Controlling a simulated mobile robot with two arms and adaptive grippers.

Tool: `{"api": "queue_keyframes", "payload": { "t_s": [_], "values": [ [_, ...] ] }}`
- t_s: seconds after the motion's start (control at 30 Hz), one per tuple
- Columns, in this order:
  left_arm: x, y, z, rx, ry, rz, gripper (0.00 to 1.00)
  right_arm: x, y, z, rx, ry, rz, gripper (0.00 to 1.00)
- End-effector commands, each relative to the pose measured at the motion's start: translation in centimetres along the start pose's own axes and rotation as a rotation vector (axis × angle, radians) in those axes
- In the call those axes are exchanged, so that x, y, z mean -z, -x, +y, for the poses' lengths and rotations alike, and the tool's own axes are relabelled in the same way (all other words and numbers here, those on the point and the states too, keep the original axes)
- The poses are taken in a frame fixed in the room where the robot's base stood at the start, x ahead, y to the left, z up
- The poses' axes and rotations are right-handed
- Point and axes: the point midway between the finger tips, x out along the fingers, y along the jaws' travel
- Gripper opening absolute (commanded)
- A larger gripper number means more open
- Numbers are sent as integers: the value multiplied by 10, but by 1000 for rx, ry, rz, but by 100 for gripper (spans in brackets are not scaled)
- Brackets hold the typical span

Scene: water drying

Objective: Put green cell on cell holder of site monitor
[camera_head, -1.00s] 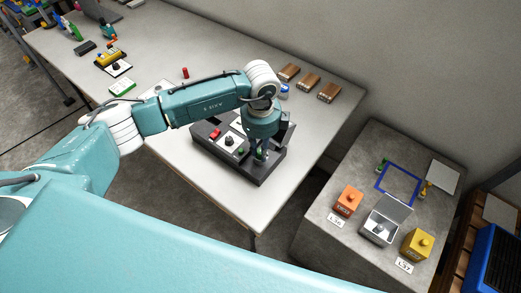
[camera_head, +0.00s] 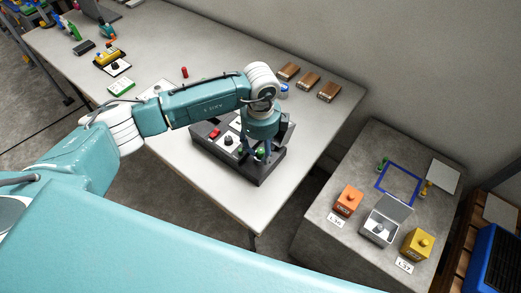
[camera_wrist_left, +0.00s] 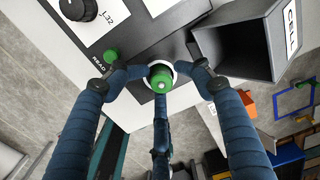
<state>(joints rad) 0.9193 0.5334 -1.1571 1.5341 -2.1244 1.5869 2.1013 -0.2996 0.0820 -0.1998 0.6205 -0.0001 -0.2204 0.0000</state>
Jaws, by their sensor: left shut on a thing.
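The site monitor (camera_head: 258,175) is a dark box with a white panel on the long table. In the left wrist view its panel has a black knob (camera_wrist_left: 78,8) and a green button (camera_wrist_left: 110,56) marked READ. My left gripper (camera_head: 261,157) points down over the right part of the monitor. In the left wrist view its fingers close around the green cell (camera_wrist_left: 161,82), which sits over a white ring (camera_wrist_left: 172,70) on the dark surface. The fingers hide part of that ring, so I cannot tell whether the cell is fully seated. The right gripper is not in view.
A dark open box marked CELL (camera_wrist_left: 255,42) rises beside the cell. A side bench (camera_head: 325,235) to the right holds an orange block (camera_head: 347,201), a grey open case (camera_head: 381,228) and a yellow block (camera_head: 416,245). Brown blocks (camera_head: 308,81) lie behind the monitor.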

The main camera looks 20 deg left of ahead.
Motion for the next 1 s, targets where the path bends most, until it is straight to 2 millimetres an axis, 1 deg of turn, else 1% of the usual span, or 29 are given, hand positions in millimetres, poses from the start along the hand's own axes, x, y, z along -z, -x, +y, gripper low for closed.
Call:
{"api": "queue_keyframes", "payload": {
  "t_s": [0.03,0.17,0.27,0.3,0.37,0.6,0.7,0.8,0.9,1.0],
  "values": [
    [2,-6,5,-14,-3,2,38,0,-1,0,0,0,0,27],
    [2,-4,5,-14,-3,2,38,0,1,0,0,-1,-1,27],
    [2,6,5,-14,-4,2,38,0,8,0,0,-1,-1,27],
    [2,12,5,-14,-4,3,38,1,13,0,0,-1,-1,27],
    [2,17,3,-9,-3,2,38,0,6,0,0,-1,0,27],
    [1,74,1,-2,-4,0,38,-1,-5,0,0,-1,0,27],
    [1,95,0,-1,-4,1,38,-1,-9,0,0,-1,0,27],
    [0,112,0,-2,-2,0,38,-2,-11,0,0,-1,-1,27],
    [1,123,1,-3,-3,1,38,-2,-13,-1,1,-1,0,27],
    [1,129,1,-4,-3,0,38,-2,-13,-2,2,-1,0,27]
  ]
}}
